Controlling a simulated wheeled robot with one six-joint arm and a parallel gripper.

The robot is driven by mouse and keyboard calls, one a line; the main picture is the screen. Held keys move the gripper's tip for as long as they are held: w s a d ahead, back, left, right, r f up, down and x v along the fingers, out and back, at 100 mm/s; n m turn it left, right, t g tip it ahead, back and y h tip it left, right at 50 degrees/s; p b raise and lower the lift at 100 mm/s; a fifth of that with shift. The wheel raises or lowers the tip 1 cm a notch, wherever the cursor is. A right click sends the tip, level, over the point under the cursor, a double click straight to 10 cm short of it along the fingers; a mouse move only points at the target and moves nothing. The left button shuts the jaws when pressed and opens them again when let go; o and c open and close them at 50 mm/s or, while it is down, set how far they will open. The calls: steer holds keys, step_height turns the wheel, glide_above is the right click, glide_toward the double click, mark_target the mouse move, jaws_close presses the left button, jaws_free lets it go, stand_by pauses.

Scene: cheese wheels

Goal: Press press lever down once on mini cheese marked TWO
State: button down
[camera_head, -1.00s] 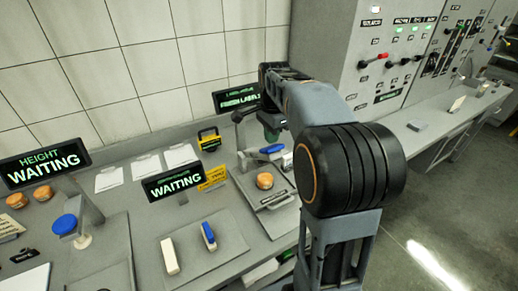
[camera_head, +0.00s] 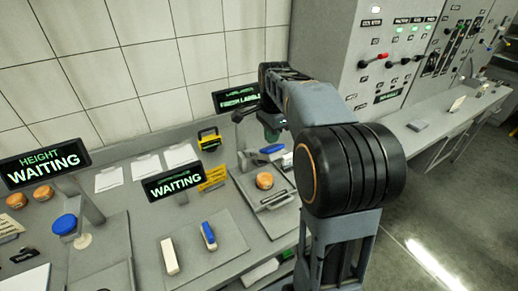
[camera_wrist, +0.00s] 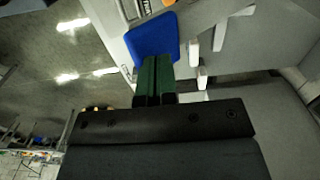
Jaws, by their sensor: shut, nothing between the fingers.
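An orange mini cheese (camera_head: 265,181) sits on the grey plate of a small press station, right of centre in the head view. Its marking is too small to read. The blue press lever pad (camera_head: 272,149) stands just behind it. In the wrist view a blue pad (camera_wrist: 153,38), seemingly this lever's, lies right at my fingertips. My gripper (camera_wrist: 155,62) has its green fingers shut together, with nothing between them. In the head view my gripper (camera_head: 270,133) is partly hidden by my arm, just above and behind the lever. I cannot tell whether it touches the pad.
A "WAITING" sign (camera_head: 178,184) stands left of the press. A dark label sign (camera_head: 238,98) stands behind it. A blue-and-white block (camera_head: 208,236) and a white block (camera_head: 170,256) lie on a front plate. Another blue pad (camera_head: 65,224) stands at left.

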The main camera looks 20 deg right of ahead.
mark_target(277, 157)
steer(key=shift+s+f+b, duration=0.2)
steer(key=shift+f+b, duration=0.25)
steer(key=shift+f, duration=0.05)
steer(key=shift+s+d+f+b, duration=0.1)
steer(key=shift+s+f+b, duration=0.2)
steer(key=shift+f+b, duration=0.4)
steer(key=shift+s+f+b, duration=0.25)
steer(key=shift+f+b, duration=0.25)
steer(key=shift+f, duration=0.35)
steer(key=shift+s+f+b, duration=0.2)
steer(key=shift+f+b, duration=0.15)
steer(key=shift+b, duration=0.1)
steer(key=shift+s+d+f+b, duration=0.1)
steer(key=shift+s+f+b, duration=0.4)
steer(key=shift+f+b, duration=0.2)
steer(key=shift+s+f, duration=0.1)
steer(key=shift+f, duration=0.2)
stand_by(0.4)
steer(key=shift+s+f+b, duration=0.25)
steer(key=shift+f+b, duration=0.2)
steer(key=shift+b, duration=0.1)
steer(key=shift+s+f+b, duration=0.2)
steer(key=shift+f+b, duration=0.25)
steer(key=shift+b, duration=0.05)
